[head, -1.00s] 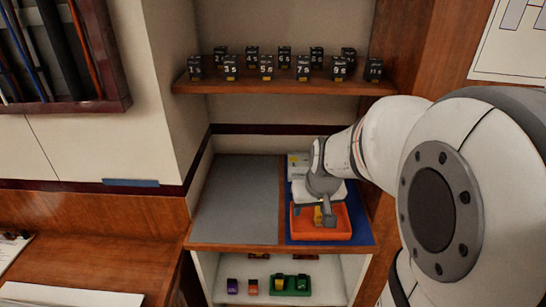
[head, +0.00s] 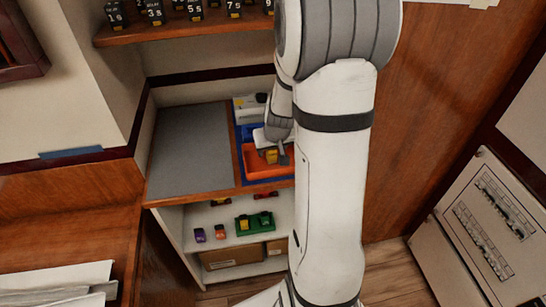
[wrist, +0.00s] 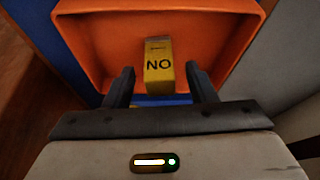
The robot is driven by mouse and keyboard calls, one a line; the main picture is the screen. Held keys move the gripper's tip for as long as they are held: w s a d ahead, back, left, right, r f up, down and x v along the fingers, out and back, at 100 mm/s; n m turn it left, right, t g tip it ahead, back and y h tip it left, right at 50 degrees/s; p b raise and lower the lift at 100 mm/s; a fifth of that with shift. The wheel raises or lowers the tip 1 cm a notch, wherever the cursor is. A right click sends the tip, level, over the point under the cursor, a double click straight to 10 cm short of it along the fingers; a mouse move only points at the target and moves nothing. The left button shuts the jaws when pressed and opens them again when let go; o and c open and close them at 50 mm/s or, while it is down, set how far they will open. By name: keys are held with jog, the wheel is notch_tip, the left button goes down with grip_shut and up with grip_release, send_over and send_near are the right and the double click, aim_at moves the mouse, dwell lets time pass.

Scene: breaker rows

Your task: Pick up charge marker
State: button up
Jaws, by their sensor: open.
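A yellow block (wrist: 158,68) marked "NO" stands in an orange tray (wrist: 85,35). No label names it as the charge marker. My gripper (wrist: 160,84) is open, with one dark finger on each side of the block's near part and a gap on both sides. In the head view my gripper (head: 282,150) is over the orange tray (head: 262,173), and the yellow block (head: 271,156) shows partly beside it. My arm hides the tray's right part there.
The tray sits on a blue mat (head: 239,165) beside a bare grey mat (head: 188,150). Numbered black blocks (head: 155,13) line the upper shelf (head: 150,34). Below are a green tray (head: 242,228), purple block (head: 200,235) and cardboard box (head: 235,256). A wooden wall stands right.

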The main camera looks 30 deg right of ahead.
jog(key=shift+f, duration=0.1)
jog(key=c, duration=1.1)
